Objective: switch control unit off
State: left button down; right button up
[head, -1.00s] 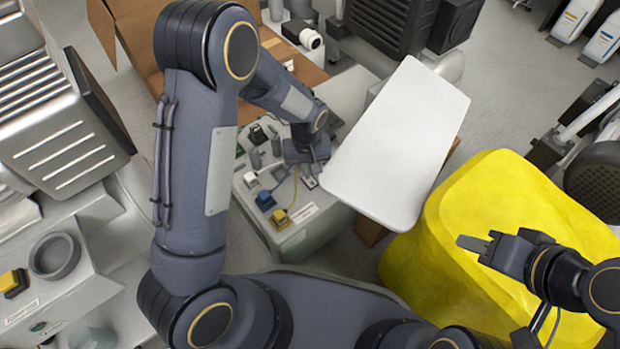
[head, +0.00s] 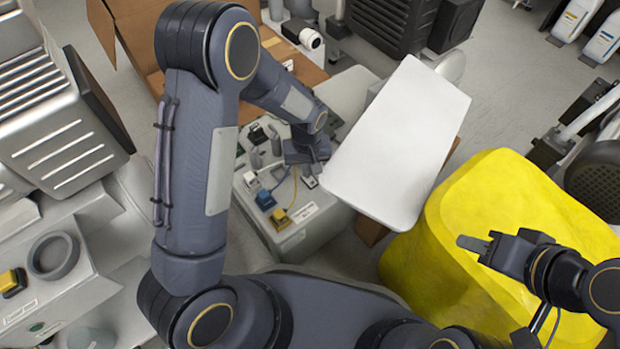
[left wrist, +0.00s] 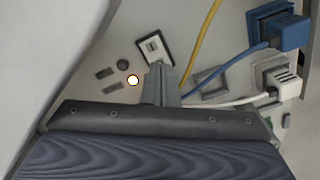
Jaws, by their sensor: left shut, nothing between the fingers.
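The control unit (head: 294,237) is a pale grey box below my left forearm in the head view, with coloured plugs on its top. A rocker switch (left wrist: 155,48) with a white face in a black frame shows in the left wrist view. A small round light (left wrist: 133,80) glows beside it. My left gripper (left wrist: 160,72) is shut and empty, its tips close below the switch; I cannot tell whether they touch it. In the head view the forearm partly hides this area. My right gripper (head: 474,243) hangs over the yellow bag, apart from the unit; its finger gap is unclear.
Blue (left wrist: 290,32) and white (left wrist: 281,82) plugs with cables sit right of my left fingers, and a yellow cable (left wrist: 203,40) runs close by. A white panel (head: 400,140) stands right of the unit. A yellow bag (head: 500,220) lies under my right gripper.

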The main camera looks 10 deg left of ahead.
pick_arm(q)
jog(key=shift+f+b, duration=0.45)
jog(key=shift+f, duration=0.3)
jog(key=shift+r, duration=0.15)
notch_tip(320, 180, up, 7)
jog(key=p, duration=0.6)
dwell(0.3)
dwell(0.4)
jog(key=s+a+r+m+t+h, duration=0.15)
jog(key=s+a+r, duration=0.25)
jog(key=s+r, duration=0.45)
jog(key=s+a+r+t+h, duration=0.25)
jog(key=s+r, duration=0.25)
jog(key=r, duration=0.6)
jog(key=s+a+r+m+t, duration=0.1)
jog(key=s+r+t, duration=0.15)
jog(key=s, duration=0.65)
notch_tip(320, 180, up, 33)
jog(key=p, duration=3.3)
jog(key=shift+w+r+g, duration=0.15)
jog(key=shift+w+g, duration=0.05)
jog(key=shift+g, duration=0.25)
